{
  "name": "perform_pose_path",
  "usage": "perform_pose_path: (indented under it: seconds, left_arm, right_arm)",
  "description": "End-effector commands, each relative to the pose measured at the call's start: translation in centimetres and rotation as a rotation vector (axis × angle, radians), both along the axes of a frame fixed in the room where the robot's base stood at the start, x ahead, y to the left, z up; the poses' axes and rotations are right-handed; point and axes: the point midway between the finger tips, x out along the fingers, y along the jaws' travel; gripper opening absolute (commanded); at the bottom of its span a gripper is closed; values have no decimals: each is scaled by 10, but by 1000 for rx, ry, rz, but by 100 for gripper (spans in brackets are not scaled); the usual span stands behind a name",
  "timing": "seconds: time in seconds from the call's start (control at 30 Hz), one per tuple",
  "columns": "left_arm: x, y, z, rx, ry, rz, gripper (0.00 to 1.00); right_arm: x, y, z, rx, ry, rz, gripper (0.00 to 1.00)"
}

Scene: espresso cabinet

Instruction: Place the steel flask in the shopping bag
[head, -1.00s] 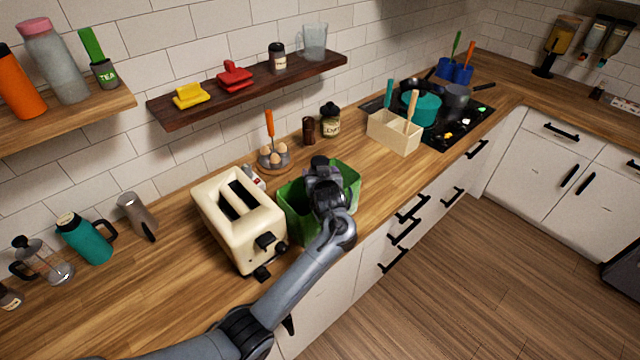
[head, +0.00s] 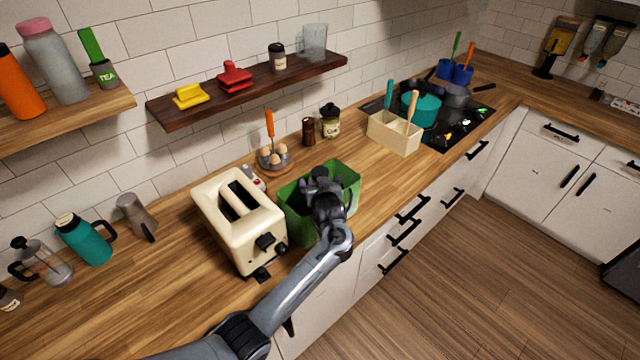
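The shopping bag is a green open-topped bag (head: 350,174) on the counter, right of the toaster. My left gripper is over the bag's opening and reaches down into it. Its fingers are hidden by my own wrist and the bag's wall, so I cannot see whether they hold anything. I cannot make out a flask in the bag. A grey steel vessel with a dark handle (head: 134,214) stands on the counter at the left, but I cannot tell whether it is the steel flask. My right gripper is not in view.
A cream toaster (head: 238,222) stands close against the bag's left side. Behind are an egg holder (head: 277,167), a dark shaker (head: 308,131) and a jar (head: 330,121). A teal flask (head: 84,240) and a French press (head: 43,262) stand left.

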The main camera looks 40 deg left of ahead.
Motion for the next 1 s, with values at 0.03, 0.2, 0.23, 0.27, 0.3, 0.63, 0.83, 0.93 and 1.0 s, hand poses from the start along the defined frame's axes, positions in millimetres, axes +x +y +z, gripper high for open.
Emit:
perform_pose_path:
  seconds: [0.03, 0.2, 0.23, 0.27, 0.3, 0.63, 0.83, 0.93, 1.0]
  left_arm:
    - [0, 0, 0, 0, 0, 0, 100]
    - [0, 0, 3, 1, -1, 0, 100]
    - [0, 0, 5, 1, -1, 0, 100]
    - [-2, -2, 5, 0, -1, -1, 100]
    - [-4, -5, 6, 0, -1, -1, 100]
    - [-39, -42, 27, -3, -1, -2, 100]
    - [-60, -64, 40, -3, -2, 0, 100]
    - [-67, -72, 44, -2, -2, 0, 100]
    - [-71, -76, 46, -1, -1, -2, 100]
  right_arm:
    - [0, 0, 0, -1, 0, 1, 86]
    - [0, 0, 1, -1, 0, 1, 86]
    - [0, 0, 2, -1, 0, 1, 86]
    - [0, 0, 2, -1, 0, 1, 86]
    - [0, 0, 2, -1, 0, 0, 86]
    - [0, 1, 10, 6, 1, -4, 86]
    - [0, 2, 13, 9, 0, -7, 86]
    - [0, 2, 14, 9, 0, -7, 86]
    - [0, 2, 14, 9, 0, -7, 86]
